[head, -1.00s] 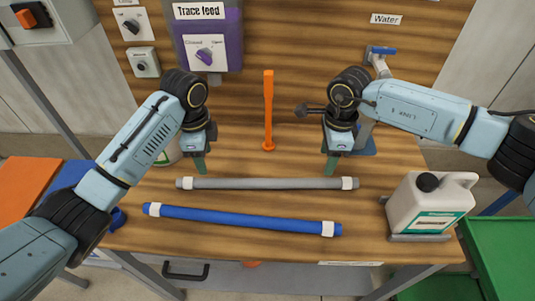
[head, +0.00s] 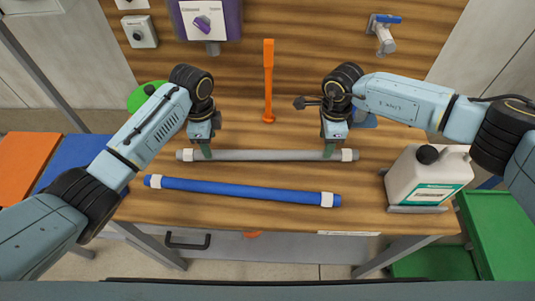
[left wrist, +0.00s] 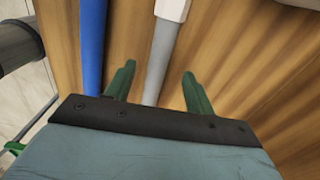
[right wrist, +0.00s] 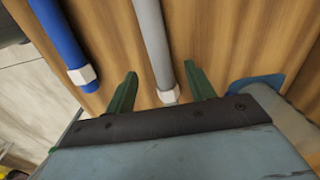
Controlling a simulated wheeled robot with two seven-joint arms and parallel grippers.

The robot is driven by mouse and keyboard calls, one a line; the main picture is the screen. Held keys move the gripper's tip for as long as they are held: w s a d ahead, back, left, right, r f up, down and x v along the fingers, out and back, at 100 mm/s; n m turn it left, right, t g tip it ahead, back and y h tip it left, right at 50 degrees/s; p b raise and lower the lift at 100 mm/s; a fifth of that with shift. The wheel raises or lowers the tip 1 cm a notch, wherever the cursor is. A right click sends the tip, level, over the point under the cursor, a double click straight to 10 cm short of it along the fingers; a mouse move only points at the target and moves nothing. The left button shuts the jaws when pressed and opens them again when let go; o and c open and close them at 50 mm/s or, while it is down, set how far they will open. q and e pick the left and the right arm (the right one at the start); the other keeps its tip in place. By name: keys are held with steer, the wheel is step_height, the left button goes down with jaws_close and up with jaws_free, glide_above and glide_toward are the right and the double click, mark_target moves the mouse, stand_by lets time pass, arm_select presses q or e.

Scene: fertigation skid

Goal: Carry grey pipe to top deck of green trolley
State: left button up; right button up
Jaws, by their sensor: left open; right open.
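The grey pipe (head: 265,155) lies flat across the wooden bench, with a white collar near each end. My left gripper (head: 206,152) is over its left part and my right gripper (head: 329,151) over its right part. In the left wrist view the pipe (left wrist: 160,62) runs between the open green fingers (left wrist: 157,85). In the right wrist view the pipe (right wrist: 152,40) also runs between the open fingers (right wrist: 160,88), near its white collar. I cannot tell whether any finger touches it. The green trolley (head: 490,225) stands at the right, partly out of view.
A blue pipe (head: 245,191) lies in front of the grey one. A white jug (head: 425,178) stands on the bench's right side, towards the trolley. An orange upright handle (head: 268,80) rises behind the pipe. A tap (head: 384,38) is on the back panel.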

arm_select(q)
steer(key=shift+f, duration=2.8)
arm_select(e)
steer(key=shift+f, duration=2.8)
arm_select(q)
jaws_close()
arm_select(e)
jaws_close()
